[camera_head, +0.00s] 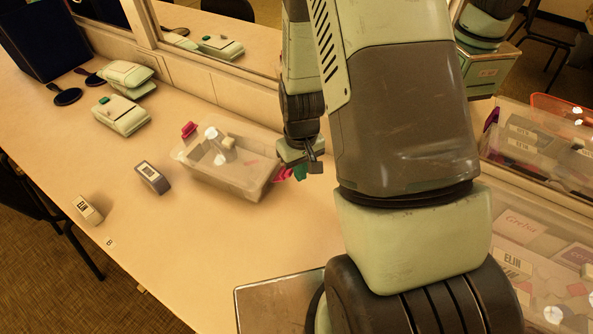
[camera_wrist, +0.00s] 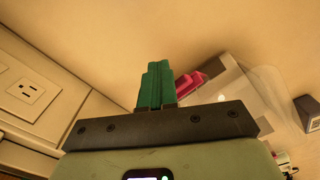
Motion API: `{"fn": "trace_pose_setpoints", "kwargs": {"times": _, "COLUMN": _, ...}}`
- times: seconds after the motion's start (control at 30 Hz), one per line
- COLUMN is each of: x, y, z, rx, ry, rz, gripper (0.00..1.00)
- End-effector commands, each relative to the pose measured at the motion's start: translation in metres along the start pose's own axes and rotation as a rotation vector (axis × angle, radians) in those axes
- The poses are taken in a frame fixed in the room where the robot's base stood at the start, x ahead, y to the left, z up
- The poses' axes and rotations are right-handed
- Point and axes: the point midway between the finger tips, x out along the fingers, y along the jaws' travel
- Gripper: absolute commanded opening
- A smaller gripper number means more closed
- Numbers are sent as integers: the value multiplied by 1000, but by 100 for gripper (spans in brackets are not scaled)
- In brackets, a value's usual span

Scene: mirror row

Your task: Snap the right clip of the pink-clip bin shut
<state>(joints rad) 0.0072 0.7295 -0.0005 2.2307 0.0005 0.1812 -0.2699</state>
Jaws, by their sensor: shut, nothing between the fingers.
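The clear pink-clip bin (camera_head: 228,160) stands on the table left of my arm. It also shows in the wrist view (camera_wrist: 248,100), blurred. Its left pink clip (camera_head: 188,130) sticks up at the left end. Its right pink clip (camera_head: 283,175) juts outward at the right end, beside my gripper (camera_head: 300,173). In the wrist view the right clip (camera_wrist: 190,83) is just right of my green fingers (camera_wrist: 156,66), partly behind them. The fingers are shut together and empty. I cannot tell whether they touch the clip.
A mirror wall (camera_head: 215,45) runs close behind the bin, and a wall socket (camera_wrist: 25,90) shows in the wrist view. Small label blocks (camera_head: 153,178) stand left of the bin.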

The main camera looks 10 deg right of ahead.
Motion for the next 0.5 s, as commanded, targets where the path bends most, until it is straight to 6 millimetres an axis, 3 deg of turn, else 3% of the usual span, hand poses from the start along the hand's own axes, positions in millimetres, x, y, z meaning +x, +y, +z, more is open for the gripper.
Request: {"fn": "trace_pose_setpoints", "kwargs": {"times": 0.5, "x": -5, "y": -11, "z": -15, "rx": 0, "ry": 2, "rz": 0, "gripper": 0}}
